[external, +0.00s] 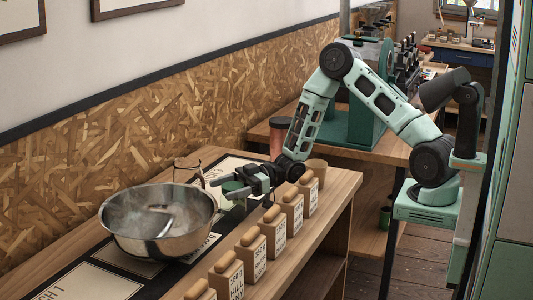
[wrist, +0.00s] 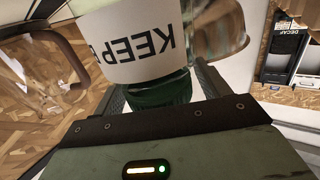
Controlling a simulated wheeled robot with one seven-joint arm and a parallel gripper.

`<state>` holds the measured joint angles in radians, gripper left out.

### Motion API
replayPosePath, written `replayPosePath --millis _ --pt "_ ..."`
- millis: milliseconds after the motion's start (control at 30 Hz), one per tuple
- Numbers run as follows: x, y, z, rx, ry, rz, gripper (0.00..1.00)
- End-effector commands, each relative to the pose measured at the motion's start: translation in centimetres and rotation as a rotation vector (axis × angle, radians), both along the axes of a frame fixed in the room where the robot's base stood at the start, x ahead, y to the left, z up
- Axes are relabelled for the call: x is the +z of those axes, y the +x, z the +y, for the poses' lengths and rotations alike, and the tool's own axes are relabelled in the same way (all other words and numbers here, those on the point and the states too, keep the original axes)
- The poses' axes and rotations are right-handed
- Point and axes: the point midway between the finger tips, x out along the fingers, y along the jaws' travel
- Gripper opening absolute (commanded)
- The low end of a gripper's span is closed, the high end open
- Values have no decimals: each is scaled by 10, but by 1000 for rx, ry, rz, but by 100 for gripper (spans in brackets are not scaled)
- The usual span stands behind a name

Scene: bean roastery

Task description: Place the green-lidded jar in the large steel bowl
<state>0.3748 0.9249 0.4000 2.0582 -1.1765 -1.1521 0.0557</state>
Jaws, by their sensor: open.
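The green-lidded jar (external: 233,187) stands on the counter just right of the large steel bowl, its green lid up and its lower body hard to make out. In the wrist view the jar (wrist: 150,58) is large and close, with a white label reading "KEEP" upside down and its dark green lid toward me. My gripper (external: 238,188) is at the jar's lid; its open fingers (wrist: 160,92) show on either side of the lid. The large steel bowl (external: 120,232) stands on the left of the counter, with a utensil-like shape inside it.
A row of labelled blocks with wooden tops (external: 251,255) lines the counter's front edge. A glass vessel with brown trim (external: 187,172) stands behind the bowl. A green machine (external: 352,115) stands on the farther table.

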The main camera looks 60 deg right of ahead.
Motion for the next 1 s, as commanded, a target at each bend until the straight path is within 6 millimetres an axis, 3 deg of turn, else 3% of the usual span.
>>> replayPosePath --millis 300,400,600,667,700,1000 --pt "4 -28 -46 -3 -2 -1 75" --pt "30 -27 -42 1 -2 -7 75" --pt "60 -26 -43 -1 -2 -3 75" --pt "66 -27 -43 -1 -2 -3 75" --pt "69 -27 -43 -1 -1 -2 80" --pt "74 -27 -42 0 0 0 80"
